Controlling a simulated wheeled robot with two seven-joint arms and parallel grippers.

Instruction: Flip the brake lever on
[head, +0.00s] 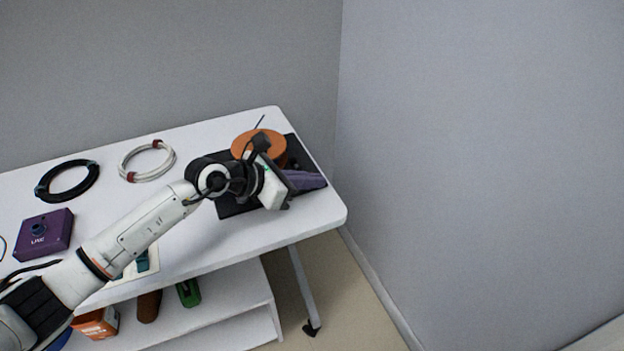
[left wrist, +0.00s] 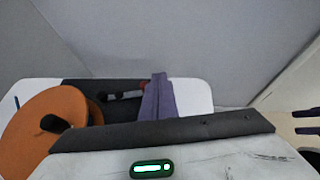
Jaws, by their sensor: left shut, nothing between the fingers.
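An orange spool (head: 245,147) sits on a black base (head: 235,209) at the table's right end. It also shows in the left wrist view (left wrist: 30,125). A dark lever-like part (left wrist: 125,95) with a red end lies beside the spool, apparently the brake lever. My left gripper (head: 322,181) hides that area in the head view. Its purple fingers (left wrist: 158,78) are shut and empty, over the base and beside the red end. I cannot tell whether they touch it. Two purple fingers of my right gripper (left wrist: 307,122) show apart at the right edge of the left wrist view.
A black cable coil (head: 67,181), a white cable coil (head: 147,161) and a purple box (head: 44,235) lie on the white table (head: 200,245). A lower shelf (head: 225,310) holds several items. Grey walls stand behind and to the right.

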